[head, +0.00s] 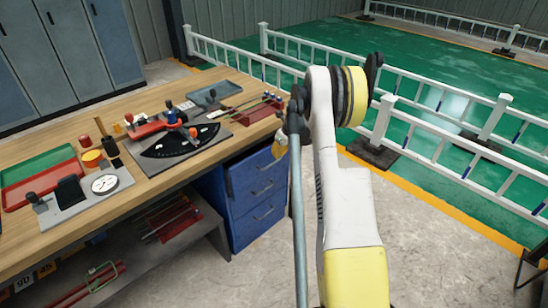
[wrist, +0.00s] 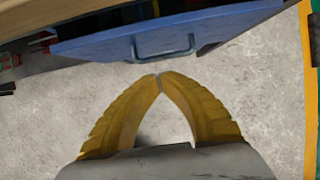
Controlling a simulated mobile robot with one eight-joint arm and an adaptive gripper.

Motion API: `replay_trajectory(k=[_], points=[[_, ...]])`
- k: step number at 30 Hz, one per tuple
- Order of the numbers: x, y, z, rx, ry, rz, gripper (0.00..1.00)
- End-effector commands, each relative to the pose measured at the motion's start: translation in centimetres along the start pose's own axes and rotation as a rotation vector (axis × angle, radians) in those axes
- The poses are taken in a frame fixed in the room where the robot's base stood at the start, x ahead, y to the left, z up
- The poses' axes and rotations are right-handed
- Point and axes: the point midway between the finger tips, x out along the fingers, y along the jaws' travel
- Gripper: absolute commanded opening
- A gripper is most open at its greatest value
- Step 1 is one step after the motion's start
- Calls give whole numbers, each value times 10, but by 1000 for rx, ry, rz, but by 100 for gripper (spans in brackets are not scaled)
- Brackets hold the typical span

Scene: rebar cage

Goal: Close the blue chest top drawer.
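The blue chest (head: 240,215) stands under the right end of the workbench, with several drawer fronts facing right. Its top drawer (head: 262,165) is at the upper part of the chest, partly behind my arm. In the wrist view a blue drawer front (wrist: 90,47) with a bar handle (wrist: 163,48) spans the top. A dark strip shows behind its upper edge; how far the drawer stands out is hard to tell. My gripper (wrist: 158,76) is shut and empty, its yellow fingertips meeting just below the handle in the picture, with a small visible gap. In the head view the gripper (head: 281,146) is partly hidden by my arm.
The wooden workbench (head: 150,185) carries trays, a gauge and tools. A lower shelf (head: 150,265) holds red rods. White railings (head: 440,125) stand behind and right of my arm. Bare concrete floor (head: 430,250) lies in front of the chest.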

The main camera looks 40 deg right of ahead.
Motion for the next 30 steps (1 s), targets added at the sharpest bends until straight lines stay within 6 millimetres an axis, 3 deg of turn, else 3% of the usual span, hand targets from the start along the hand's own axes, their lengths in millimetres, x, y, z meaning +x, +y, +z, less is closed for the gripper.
replay_trajectory(k=[3,8,14,18,21,26,30], points=[[-17,0,1,0,0,0,0],[-17,9,-4,-2,-32,3,0],[1,61,-27,-10,-221,9,0],[-4,95,-43,-5,-342,5,0],[-8,109,-49,-2,-389,1,0],[0,114,-48,-1,-408,0,0],[22,114,-39,-1,-407,0,0]])
